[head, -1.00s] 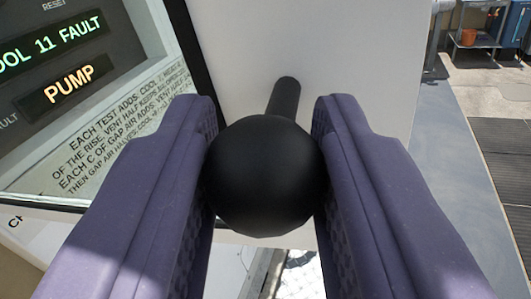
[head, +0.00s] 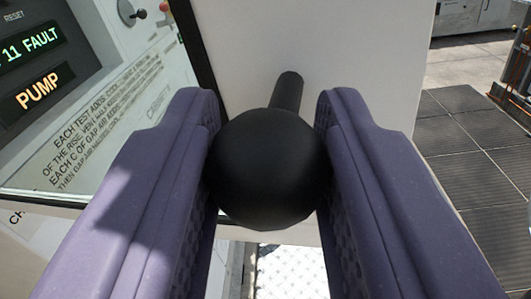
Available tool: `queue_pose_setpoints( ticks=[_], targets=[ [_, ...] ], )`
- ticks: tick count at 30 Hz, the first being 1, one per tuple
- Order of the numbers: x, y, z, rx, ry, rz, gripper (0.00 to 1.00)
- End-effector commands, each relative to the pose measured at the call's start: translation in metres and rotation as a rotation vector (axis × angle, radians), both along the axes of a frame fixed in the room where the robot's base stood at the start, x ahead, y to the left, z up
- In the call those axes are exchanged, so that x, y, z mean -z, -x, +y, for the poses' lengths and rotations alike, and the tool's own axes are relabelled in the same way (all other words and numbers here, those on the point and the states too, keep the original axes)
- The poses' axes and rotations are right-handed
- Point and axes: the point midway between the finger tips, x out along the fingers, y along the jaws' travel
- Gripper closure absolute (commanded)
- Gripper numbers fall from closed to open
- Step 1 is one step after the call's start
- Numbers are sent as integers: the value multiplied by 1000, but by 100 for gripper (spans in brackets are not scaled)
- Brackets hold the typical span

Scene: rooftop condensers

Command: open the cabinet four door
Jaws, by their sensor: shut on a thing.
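My gripper (head: 268,165), two purple fingers, is shut on a round black knob (head: 267,168) in the middle of the head view. The knob sits on a short black stem (head: 288,92) that meets a white panel (head: 350,50), which looks like the door's frame. A black edge strip (head: 197,50) borders the panel on its left, beside what looks like a window. No cabinet number is readable on the panel. The door's hinge side is out of view.
At right lie dark floor mats (head: 465,150) on open paving. Bright tread plate (head: 290,272) shows below.

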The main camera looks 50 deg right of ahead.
Motion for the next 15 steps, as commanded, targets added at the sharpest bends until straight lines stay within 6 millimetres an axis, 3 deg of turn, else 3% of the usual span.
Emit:
queue_pose_setpoints(
  ticks=[10, 11, 13, 15],
  targets=[
    [-3, -1, 0, 3, -1, -7, 100],
    [-3, -1, -1, 3, -1, -7, 64],
    [-3, -1, 0, 3, -1, -6, 48],
    [-2, -1, 0, 2, -1, -5, 44]
  ],
)
